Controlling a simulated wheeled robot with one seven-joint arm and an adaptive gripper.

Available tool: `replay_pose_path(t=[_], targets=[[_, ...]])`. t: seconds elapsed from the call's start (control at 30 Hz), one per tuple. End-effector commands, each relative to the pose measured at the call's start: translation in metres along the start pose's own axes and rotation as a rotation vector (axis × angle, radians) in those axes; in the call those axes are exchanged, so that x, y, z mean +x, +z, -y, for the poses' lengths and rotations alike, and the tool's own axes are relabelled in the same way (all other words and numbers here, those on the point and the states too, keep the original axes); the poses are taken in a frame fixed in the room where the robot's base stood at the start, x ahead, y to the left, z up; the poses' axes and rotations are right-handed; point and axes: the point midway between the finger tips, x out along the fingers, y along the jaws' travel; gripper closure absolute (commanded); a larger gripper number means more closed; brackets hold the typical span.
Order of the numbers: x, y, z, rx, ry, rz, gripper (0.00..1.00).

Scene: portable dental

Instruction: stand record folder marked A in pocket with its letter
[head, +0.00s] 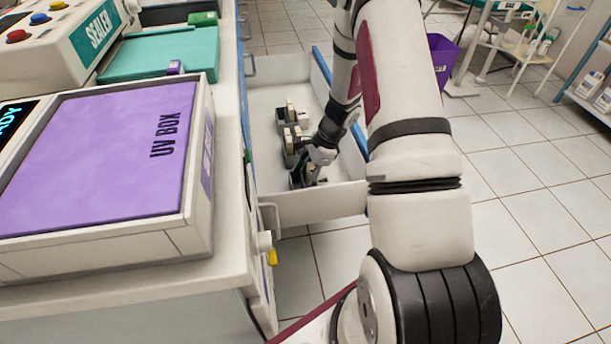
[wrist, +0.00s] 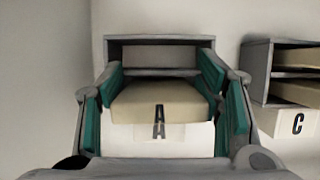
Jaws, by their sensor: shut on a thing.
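The beige folder (wrist: 158,92) is between the teal finger pads of my gripper (wrist: 163,78) in the wrist view, and the gripper is shut on it. A black letter A shows at its near side, over a white face. A grey pocket (wrist: 160,42) rises directly behind the folder. The folder's lower part is hidden, so I cannot tell how deep it sits in that pocket. In the head view my gripper (head: 306,172) is low inside the open drawer, at its near end, and hides most of the folder.
The open drawer (head: 280,208) has white walls close around my gripper. A grey pocket (wrist: 258,72) with beige folders and a white C label (wrist: 296,123) stands to the right in the wrist view. The counter with the purple UV box (head: 100,150) is left of the drawer.

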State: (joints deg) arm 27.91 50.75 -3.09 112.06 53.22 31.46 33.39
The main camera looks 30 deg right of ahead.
Motion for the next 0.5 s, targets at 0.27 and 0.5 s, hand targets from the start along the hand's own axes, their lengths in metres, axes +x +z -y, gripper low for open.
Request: replay_pose_path(t=[0.27,0.5], targets=[[-0.0014,0.0007,0.0006,-0.001,-0.002,0.001,0.17],[-0.0016,0.0013,0.0009,-0.002,-0.002,0.002,0.17]])
